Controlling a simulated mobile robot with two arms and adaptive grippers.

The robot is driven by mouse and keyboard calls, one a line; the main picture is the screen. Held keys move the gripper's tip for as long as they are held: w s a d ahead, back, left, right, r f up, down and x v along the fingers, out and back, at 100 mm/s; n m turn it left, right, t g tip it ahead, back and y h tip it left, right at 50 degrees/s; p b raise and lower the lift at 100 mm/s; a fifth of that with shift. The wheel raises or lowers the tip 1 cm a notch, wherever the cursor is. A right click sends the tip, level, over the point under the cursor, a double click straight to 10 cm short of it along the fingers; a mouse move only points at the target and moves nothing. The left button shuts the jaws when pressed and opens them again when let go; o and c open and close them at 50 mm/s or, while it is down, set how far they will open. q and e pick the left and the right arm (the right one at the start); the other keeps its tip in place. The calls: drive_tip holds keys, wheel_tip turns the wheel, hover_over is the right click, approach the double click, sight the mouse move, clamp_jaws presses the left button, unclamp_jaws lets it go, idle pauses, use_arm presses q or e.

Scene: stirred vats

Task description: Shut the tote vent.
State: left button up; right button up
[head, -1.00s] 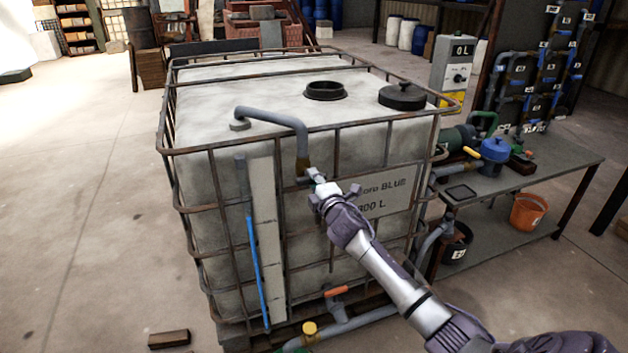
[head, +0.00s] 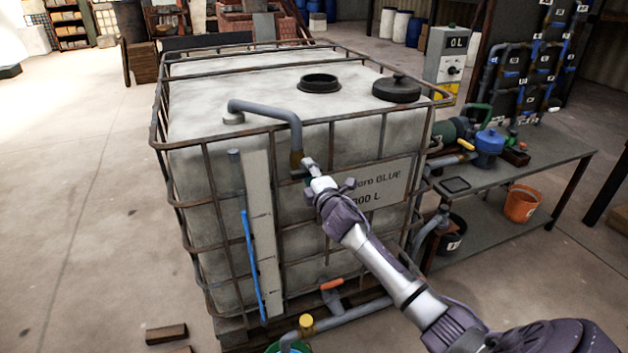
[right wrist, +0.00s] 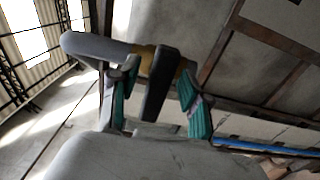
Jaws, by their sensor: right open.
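The tote (head: 225,180) is a large pale tank in a rusty cage. Its vent (head: 265,108) is a grey pipe that rises from the top and bends down over the front edge to a brass valve (head: 296,158). In the right wrist view, the grey pipe (right wrist: 95,48) runs into the brass fitting (right wrist: 145,58), with a dark lever (right wrist: 160,85) in front. My right gripper (head: 312,168) is at the valve. Its teal-padded fingers (right wrist: 158,82) stand open on either side of the lever, with a gap visible at the right. My left gripper is out of view.
Cage bars (head: 331,155) run close around the valve. An orange-handled valve (head: 331,285) and a yellow-capped pipe (head: 306,324) sit low at the tote's front. A bench (head: 540,160) with a pump stands to the right. Open floor lies left.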

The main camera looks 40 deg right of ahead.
drive_tip(key=v, duration=1.1)
drive_tip(key=shift+s, duration=0.4)
